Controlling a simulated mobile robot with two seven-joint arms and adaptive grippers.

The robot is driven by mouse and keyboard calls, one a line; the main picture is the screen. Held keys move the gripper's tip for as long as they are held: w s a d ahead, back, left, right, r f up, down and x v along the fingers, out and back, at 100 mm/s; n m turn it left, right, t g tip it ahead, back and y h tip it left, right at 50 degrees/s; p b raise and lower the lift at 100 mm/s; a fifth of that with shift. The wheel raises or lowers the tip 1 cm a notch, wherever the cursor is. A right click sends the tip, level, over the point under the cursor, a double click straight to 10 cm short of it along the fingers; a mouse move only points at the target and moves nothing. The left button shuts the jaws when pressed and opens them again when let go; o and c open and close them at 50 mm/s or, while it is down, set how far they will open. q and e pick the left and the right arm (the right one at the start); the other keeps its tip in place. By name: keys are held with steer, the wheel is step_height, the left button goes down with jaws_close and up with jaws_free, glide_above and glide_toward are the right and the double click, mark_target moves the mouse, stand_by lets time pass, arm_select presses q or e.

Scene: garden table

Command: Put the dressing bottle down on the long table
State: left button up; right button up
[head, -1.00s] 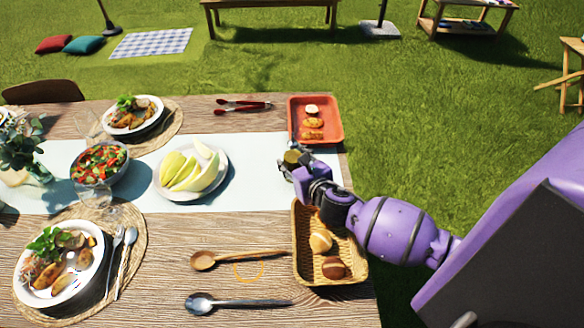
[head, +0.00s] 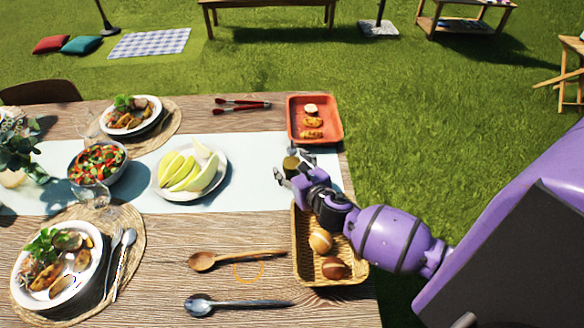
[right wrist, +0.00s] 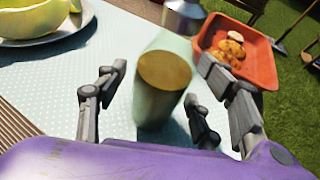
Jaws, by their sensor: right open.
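The dressing bottle (head: 291,163) has olive-brown contents and is at the right end of the pale runner on the long table (head: 160,245). In the right wrist view the bottle (right wrist: 163,85) shows clear glass and a silvery cap, between the spread fingers. It appears to rest on the runner, though its base is partly hidden. My right gripper (head: 293,173) is open around the bottle, with a visible gap beside the fingers. My left gripper is not in view.
A red tray (head: 333,137) with food lies just beyond the bottle. A wicker basket (head: 298,270) with bread is under my right forearm. A plate of melon (head: 222,180) is to the left. Two spoons (head: 240,304) lie nearer; the runner between plate and bottle is clear.

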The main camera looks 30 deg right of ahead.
steer(key=shift+r, duration=0.2)
steer(key=v, duration=1.2)
